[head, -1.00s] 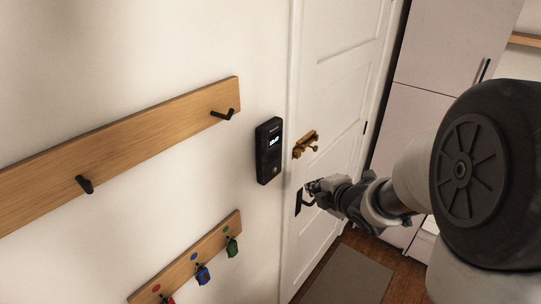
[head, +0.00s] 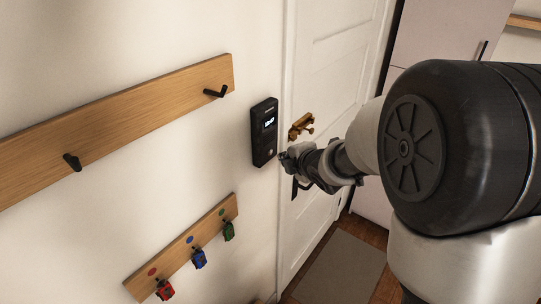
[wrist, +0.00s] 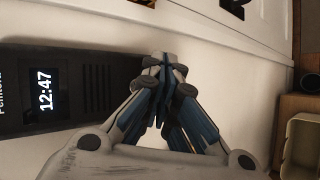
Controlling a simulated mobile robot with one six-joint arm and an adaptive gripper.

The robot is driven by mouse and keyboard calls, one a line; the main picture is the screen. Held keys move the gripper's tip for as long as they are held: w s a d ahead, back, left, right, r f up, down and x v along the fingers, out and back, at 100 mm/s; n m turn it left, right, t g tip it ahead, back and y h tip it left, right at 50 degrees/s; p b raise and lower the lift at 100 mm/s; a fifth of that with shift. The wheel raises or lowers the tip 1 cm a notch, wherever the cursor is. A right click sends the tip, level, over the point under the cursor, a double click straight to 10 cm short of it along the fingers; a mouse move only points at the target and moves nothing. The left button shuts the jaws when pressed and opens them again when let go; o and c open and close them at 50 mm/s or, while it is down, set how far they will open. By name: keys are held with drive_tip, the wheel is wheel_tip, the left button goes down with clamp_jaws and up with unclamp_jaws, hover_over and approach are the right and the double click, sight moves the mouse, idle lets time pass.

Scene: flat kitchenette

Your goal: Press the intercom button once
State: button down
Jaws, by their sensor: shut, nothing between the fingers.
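The intercom (head: 264,132) is a black upright box on the white wall, left of the door, with a small lit screen. In the wrist view the intercom (wrist: 95,85) lies sideways at the left, its screen reading 12:47, with a row of slots beside it. My gripper (head: 285,158) is close to the lower right of the intercom in the head view. In the wrist view my gripper (wrist: 163,62) is shut and empty, its tips just past the intercom's slotted end. The tips and fingers cover part of the intercom's face there. I cannot tell whether they touch it.
A wooden rail with black hooks (head: 120,112) and a key rack (head: 185,247) with several coloured keys hang on the left wall. A mat (head: 342,268) lies on the floor.

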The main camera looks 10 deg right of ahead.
drive_tip(key=shift+w+a, duration=0.4)
idle(1.3)
drive_tip(key=shift+w+a+b, duration=0.3)
drive_tip(key=shift+b, duration=0.1)
drive_tip(key=shift+w+a, duration=0.25)
idle(0.5)
drive_tip(key=shift+s+d, duration=0.1)
drive_tip(key=shift+d, duration=0.05)
drive_tip(key=shift+s+d, duration=0.4)
drive_tip(key=shift+s, duration=0.05)
idle(0.4)
drive_tip(key=s+d, duration=0.3)
drive_tip(key=shift+s+d+p, duration=0.25)
drive_tip(key=shift+s+p, duration=0.05)
drive_tip(key=shift+p, duration=0.05)
